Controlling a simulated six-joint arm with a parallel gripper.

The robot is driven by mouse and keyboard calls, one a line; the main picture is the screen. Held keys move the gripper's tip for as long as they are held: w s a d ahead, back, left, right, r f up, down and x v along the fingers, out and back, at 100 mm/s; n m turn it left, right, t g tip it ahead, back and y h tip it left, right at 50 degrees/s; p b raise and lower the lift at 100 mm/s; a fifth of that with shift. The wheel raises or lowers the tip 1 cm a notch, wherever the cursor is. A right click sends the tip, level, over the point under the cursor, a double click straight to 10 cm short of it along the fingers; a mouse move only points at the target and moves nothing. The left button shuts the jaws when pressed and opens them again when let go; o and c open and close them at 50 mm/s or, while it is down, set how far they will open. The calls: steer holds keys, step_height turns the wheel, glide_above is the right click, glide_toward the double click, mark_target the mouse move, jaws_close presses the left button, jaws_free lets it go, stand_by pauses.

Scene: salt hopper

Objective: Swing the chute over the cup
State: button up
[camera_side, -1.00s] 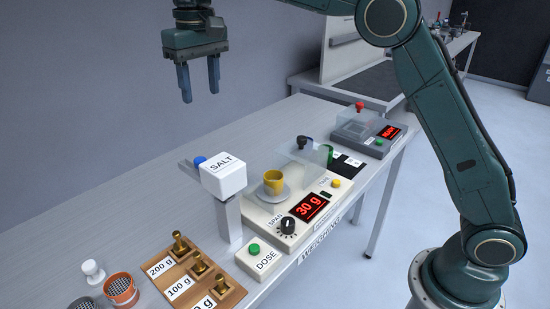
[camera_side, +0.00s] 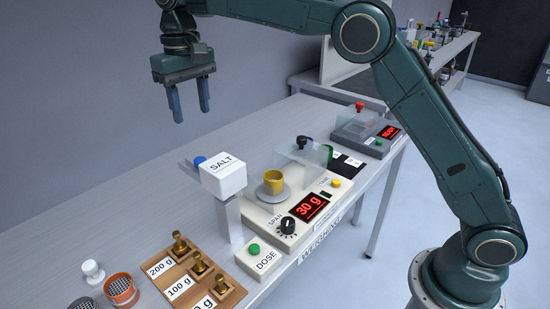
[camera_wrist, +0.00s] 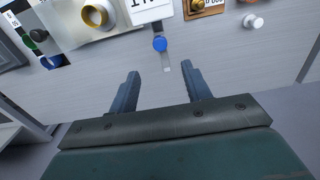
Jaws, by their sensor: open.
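The white salt hopper (camera_side: 222,173) stands on a grey post left of the scale. A grey chute arm with a blue knob (camera_side: 199,161) sticks out from its back left side, away from the cup. The yellow cup (camera_side: 273,181) stands upright on a grey pan on the scale (camera_side: 295,208), which reads 30 g. My gripper (camera_side: 191,117) is open and empty, above and behind the hopper. In the wrist view the blue knob (camera_wrist: 160,44) lies ahead of and between my open fingers (camera_wrist: 159,75), apart from them. The cup (camera_wrist: 96,16) shows at upper left there.
A DOSE box with a green button (camera_side: 254,248) stands in front of the hopper.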

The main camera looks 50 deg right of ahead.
mark_target(200, 159)
step_height(200, 159, down, 12)
steer(key=shift+r, duration=0.15)
stand_by(0.5)
steer(key=shift+c, duration=0.2)
jaws_close()
